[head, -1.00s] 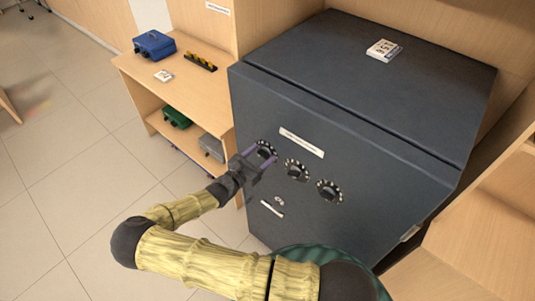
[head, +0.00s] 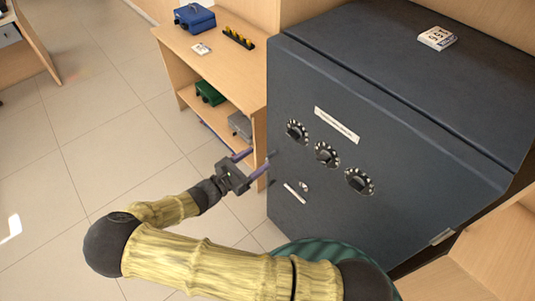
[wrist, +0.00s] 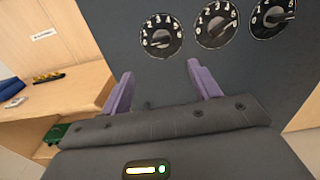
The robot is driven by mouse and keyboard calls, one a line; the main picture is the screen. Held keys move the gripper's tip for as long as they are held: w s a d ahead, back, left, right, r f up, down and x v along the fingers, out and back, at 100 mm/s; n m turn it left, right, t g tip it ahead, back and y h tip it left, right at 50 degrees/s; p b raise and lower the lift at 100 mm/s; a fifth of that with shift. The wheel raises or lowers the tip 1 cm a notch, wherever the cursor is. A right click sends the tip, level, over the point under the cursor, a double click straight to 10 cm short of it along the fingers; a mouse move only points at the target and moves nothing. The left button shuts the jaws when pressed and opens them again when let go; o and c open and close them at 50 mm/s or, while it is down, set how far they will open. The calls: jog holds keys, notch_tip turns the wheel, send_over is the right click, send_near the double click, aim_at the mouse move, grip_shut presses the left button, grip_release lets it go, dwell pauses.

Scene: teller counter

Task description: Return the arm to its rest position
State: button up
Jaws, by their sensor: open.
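My gripper (head: 256,164) is open and empty, its two purple fingers spread apart. In the head view it is in front of the left edge of the dark grey safe (head: 400,125), below and left of the dials. The wrist view shows both fingers (wrist: 162,88) pointing at the safe's front, with nothing between them. The left dial (head: 297,131), middle dial (head: 327,154) and right dial (head: 359,181) are in a slanting row on the safe door. They also show above the fingers in the wrist view (wrist: 161,36). The safe door looks shut.
A wooden shelf unit (head: 215,55) stands left of the safe, with a blue box (head: 195,18) on top and a green box (head: 209,93) below. The tiled floor (head: 95,140) at left is open.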

jog(key=shift+v, duration=1.05)
jog(key=s+d+m+g+y, duration=0.6)
jog(key=s+d+m+g, duration=0.1)
jog(key=d+m+g, duration=0.55)
jog(key=s+d+r+m+t+y, duration=0.2)
jog(key=r+m+y, duration=0.2)
jog(key=r+m, duration=0.2)
jog(key=s+d+r+m+t+y, duration=0.2)
jog(key=r+m+y, duration=0.2)
jog(key=r+m, duration=0.2)
jog(key=shift+r+m+y, duration=0.3)
jog(key=shift+r+m, duration=0.1)
jog(key=shift+m, duration=0.05)
